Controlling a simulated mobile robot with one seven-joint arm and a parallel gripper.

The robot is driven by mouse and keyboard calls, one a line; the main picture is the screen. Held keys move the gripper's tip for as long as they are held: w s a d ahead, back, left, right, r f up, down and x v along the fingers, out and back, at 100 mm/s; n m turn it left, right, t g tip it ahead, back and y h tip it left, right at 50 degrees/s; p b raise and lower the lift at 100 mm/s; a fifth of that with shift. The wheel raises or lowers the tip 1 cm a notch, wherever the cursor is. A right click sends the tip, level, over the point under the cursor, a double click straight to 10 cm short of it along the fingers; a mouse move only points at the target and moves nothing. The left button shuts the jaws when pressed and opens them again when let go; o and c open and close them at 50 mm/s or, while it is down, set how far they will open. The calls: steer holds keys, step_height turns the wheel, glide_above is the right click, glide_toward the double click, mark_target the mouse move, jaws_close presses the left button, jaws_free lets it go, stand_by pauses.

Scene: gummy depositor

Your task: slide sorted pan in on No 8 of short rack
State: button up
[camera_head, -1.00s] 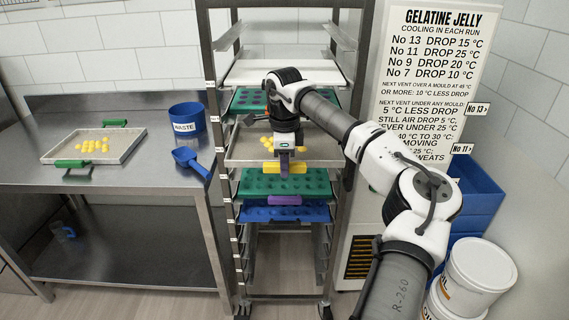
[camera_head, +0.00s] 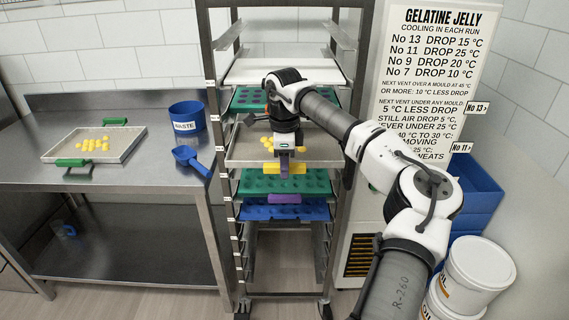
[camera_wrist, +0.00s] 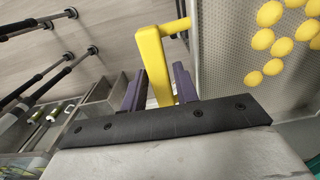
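A pan (camera_head: 240,152) with yellow gummies lies in the rack (camera_head: 218,130), level, between a green mould above and another green mould below. Its yellow handle (camera_head: 300,168) faces the front. My gripper (camera_head: 284,166) is at this handle, at the front of the pan. The perforated pan (camera_wrist: 228,55) with round yellow gummies is at the right. My arm hides the pan's middle. The rack's small level tags are too small to read.
A green mould (camera_head: 255,183) and a blue mould (camera_head: 255,211) sit below the pan; a purple handle (camera_head: 284,199) shows there. A white tray (camera_head: 270,72) is above. Another pan (camera_head: 55,154) with green handles, a waste bucket (camera_head: 187,117) and a blue scoop (camera_head: 188,160) are on the steel table.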

steer(key=shift+o, duration=1.4)
step_height(320, 180, up, 14)
steer(key=b, duration=0.2)
steer(key=shift+f, duration=0.1)
